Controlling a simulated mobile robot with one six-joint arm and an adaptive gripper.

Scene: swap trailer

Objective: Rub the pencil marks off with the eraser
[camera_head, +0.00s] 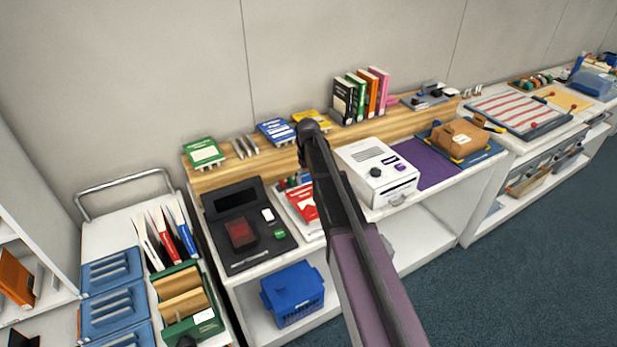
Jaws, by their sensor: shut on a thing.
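My arm reaches up from the bottom right to a dark rounded joint in the middle of the view. No gripper fingers show, so I cannot see what they hold. I cannot make out an eraser or any pencil marks. A white tray with a red booklet (303,203) lies on the counter, partly hidden behind my arm. A black device (243,228) with a red panel sits to its left, with a small white item (268,215) on it.
A white boxy machine (377,170) stands right of my arm, beside a purple mat (425,160) and a cardboard box (461,137). Books (361,95) stand behind. A blue basket (292,293) is on the lower shelf. A cart with folders (165,235) stands left. Dark floor (530,260) is clear at right.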

